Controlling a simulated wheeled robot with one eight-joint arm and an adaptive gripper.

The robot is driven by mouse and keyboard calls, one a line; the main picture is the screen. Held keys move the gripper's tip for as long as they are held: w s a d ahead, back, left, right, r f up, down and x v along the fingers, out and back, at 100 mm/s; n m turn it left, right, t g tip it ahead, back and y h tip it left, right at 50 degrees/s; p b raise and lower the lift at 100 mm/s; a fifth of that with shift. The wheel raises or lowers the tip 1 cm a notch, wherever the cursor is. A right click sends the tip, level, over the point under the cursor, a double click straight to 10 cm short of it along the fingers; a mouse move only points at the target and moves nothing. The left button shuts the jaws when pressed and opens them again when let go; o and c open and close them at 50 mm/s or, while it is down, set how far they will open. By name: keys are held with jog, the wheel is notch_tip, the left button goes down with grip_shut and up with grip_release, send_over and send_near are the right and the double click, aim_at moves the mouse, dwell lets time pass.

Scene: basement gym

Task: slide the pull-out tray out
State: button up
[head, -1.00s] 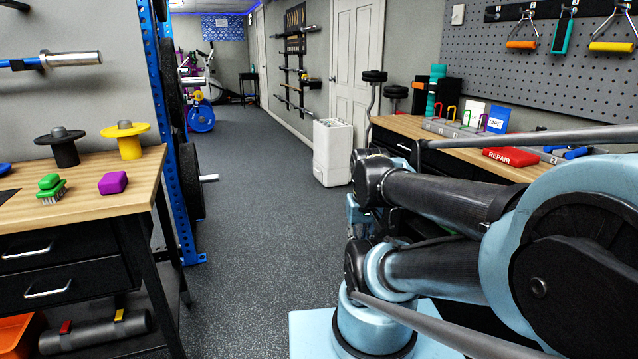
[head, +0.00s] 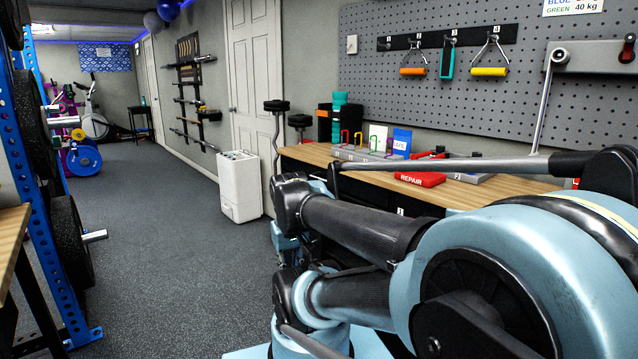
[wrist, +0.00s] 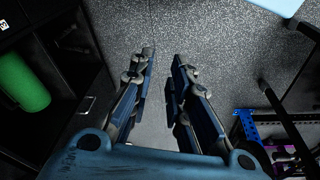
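I cannot make out the pull-out tray for certain in either view. The workbench (head: 318,152) on the right has a wooden top and a dark front, mostly hidden behind my arm. In the wrist view, my gripper (wrist: 163,58) points down over bare floor, its two dark fingers apart with nothing between them. A dark open-fronted unit stands left of it, with a small metal handle (wrist: 86,104) beside the left finger, not touching. In the head view, my gripper is mostly hidden by my arm.
A green roll (wrist: 22,80) lies in the dark unit. A white bin (head: 240,187) stands beyond my arm. A blue rack (head: 42,215) with black plates stands at left. The dark floor (head: 165,260) between is clear.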

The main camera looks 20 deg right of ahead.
jog(key=w+d+r+n+h, duration=0.1)
jog(key=w+d+r+h, duration=0.4)
jog(key=w, duration=0.7)
jog(key=w+d+r+n+h, duration=0.15)
jog(key=w+d+r, duration=0.35)
jog(key=w, duration=0.6)
jog(key=w+d+n+t+h, duration=0.2)
jog(key=w+h, duration=0.6)
jog(key=w, duration=1.4)
jog(key=shift+m+t, duration=0.45)
jog(key=shift+t, duration=0.15)
jog(key=x, duration=1.1)
jog(key=f+x, duration=0.1)
jog(key=x, duration=0.5)
jog(key=shift+d+f, duration=0.15)
jog(key=shift+d, duration=0.1)
grip_shut()
